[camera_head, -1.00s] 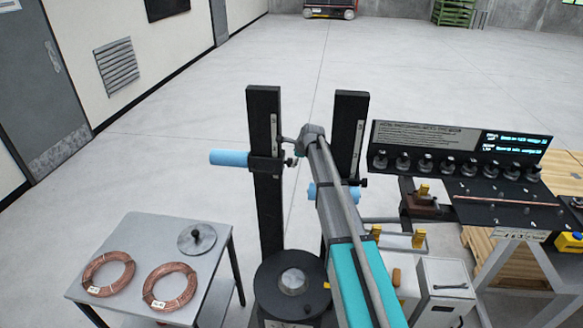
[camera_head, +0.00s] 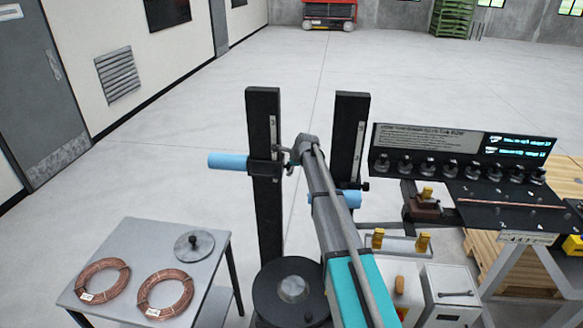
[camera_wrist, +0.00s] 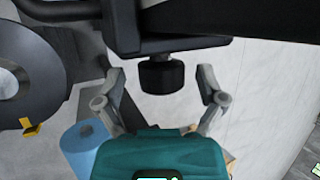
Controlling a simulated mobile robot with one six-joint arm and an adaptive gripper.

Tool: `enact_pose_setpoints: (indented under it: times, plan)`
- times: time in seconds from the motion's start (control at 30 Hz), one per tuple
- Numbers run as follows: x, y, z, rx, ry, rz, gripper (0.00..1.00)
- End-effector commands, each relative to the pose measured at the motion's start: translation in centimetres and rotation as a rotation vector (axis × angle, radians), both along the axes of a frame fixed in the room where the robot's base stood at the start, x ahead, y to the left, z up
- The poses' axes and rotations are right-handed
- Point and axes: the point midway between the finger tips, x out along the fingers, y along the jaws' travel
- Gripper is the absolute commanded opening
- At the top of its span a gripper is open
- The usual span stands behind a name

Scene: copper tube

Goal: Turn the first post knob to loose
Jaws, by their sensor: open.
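The first post (camera_head: 263,190) is a tall black upright with a scale strip, left of the second post (camera_head: 348,140). A clamp on it carries a light blue roller (camera_head: 229,161). Its black knob shows in the wrist view (camera_wrist: 162,76), below the clamp bracket (camera_wrist: 125,30). My gripper (camera_wrist: 163,82) is open, one finger on each side of the knob, with gaps visible on both sides. In the head view my gripper (camera_head: 292,158) is at the right side of the first post's clamp, where my wrist partly hides the knob.
A grey table (camera_head: 206,262) at left holds two copper coils (camera_head: 103,281) and a round disc (camera_head: 195,245). A black spindle base (camera_head: 270,300) stands below the posts. At right are a black rack (camera_head: 410,165) with several dark pieces and a work plate (camera_head: 510,218).

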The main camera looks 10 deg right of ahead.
Motion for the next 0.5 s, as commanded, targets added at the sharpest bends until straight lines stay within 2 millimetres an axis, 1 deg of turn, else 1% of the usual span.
enact_pose_setpoints:
  times: [0.07,0.2,0.37,0.4,0.5]
  plan:
    - [-0.01,0.01,0.01,0.000,0.000,0.000,0.88]
    - [-0.01,0.01,0.01,0.000,0.000,0.000,0.62]
    - [-0.02,0.01,0.00,0.000,0.000,0.000,0.32]
    - [-0.03,0.02,0.00,0.000,0.001,0.000,0.24]
    - [-0.05,0.03,-0.01,0.000,0.001,0.000,0.07]
